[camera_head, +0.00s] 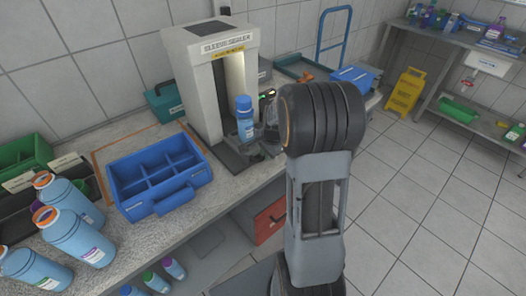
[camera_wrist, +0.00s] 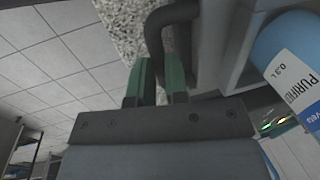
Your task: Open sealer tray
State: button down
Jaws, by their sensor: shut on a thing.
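The sleeve sealer (camera_head: 212,85) is a tall pale machine with an open lit front, standing on the counter. Its dark tray (camera_head: 236,160) sticks out at the base. A blue bottle with a white label (camera_head: 245,122) stands upright at the tray; it also shows at the right of the wrist view (camera_wrist: 285,50). In the wrist view, my gripper's green fingers (camera_wrist: 160,84) are shut on a dark curved handle (camera_wrist: 158,35). In the head view my arm hides most of the gripper and the handle.
A blue divided carrier (camera_head: 157,205) sits on the counter left of the sealer. Several large blue bottles (camera_head: 75,232) stand at the front left. A teal box (camera_head: 165,103) is beside the sealer. Open tiled floor (camera_head: 430,200) lies to the right, with a yellow sign (camera_head: 407,90) behind.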

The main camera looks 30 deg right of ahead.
jog(key=shift+s, duration=0.2)
jog(key=c, duration=1.1)
grip_release()
jog(key=s+r, duration=0.1)
jog(key=r, duration=0.8)
jog(key=s+r, duration=0.1)
jog(key=r, duration=0.3)
jog(key=shift+s+d+r, duration=0.3)
